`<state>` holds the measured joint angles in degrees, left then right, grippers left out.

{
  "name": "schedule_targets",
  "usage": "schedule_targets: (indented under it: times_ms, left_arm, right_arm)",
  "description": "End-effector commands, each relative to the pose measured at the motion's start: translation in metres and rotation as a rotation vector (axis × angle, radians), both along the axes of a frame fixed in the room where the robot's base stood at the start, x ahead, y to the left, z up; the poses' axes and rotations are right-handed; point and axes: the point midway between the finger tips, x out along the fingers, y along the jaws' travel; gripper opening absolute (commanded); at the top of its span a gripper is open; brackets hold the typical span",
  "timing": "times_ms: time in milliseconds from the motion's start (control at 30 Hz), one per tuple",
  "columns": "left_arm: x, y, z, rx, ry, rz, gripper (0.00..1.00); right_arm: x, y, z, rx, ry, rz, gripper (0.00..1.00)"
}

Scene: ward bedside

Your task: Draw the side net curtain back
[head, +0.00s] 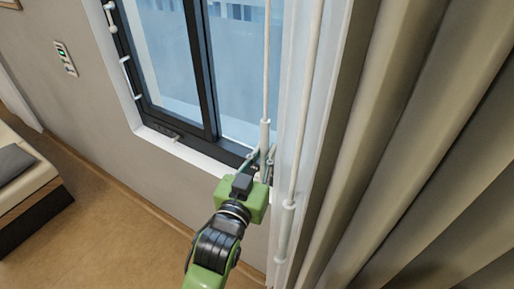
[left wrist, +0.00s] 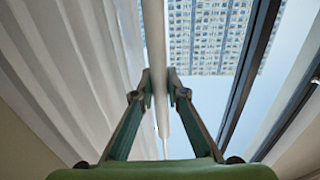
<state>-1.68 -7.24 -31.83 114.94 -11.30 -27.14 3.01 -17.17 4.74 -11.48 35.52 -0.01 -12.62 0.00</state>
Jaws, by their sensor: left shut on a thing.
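A thin white wand (head: 266,75) hangs in front of the window in the head view. My left gripper (head: 263,160) is at its thicker lower end, with the fingers closed around it. In the left wrist view the wand (left wrist: 155,40) passes between the fingertips (left wrist: 161,88). The white net curtain (left wrist: 75,55) hangs in folds on the left of that view, beside the gripper. In the head view a narrow white strip that looks like the net curtain (head: 325,110) shows right of the wand. Its upper end is out of view. My right gripper is not in view.
A second white rod (head: 302,110) with a thicker lower end hangs just right of the gripper. Heavy beige drapes (head: 420,130) fill the right side. The dark-framed window (head: 205,70) is behind the wand. A bed (head: 25,190) stands at far left, with clear floor between.

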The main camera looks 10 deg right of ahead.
Motion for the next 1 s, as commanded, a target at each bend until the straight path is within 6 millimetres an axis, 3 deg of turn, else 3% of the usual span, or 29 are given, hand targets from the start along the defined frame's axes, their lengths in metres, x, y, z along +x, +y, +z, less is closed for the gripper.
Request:
schedule_targets:
  times_ms: [267,300,333,767,1000]
  left_arm:
    - [0.0,0.0,0.001,-0.001,-0.003,-0.001,0.0]
    - [0.0,0.0,0.001,-0.001,-0.003,0.0,0.23]
    - [0.0,0.0,0.001,-0.001,-0.003,0.0,0.31]
    - [-0.005,0.003,-0.001,0.0,0.001,0.0,0.31]
    - [-0.042,0.021,-0.002,0.0,0.002,0.0,0.31]
  right_arm:
    - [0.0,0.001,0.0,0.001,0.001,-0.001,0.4]
    - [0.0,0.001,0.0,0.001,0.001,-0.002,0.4]
    - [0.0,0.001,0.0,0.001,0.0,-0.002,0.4]
    - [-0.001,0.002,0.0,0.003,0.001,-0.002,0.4]
    - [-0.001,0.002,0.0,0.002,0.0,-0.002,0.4]
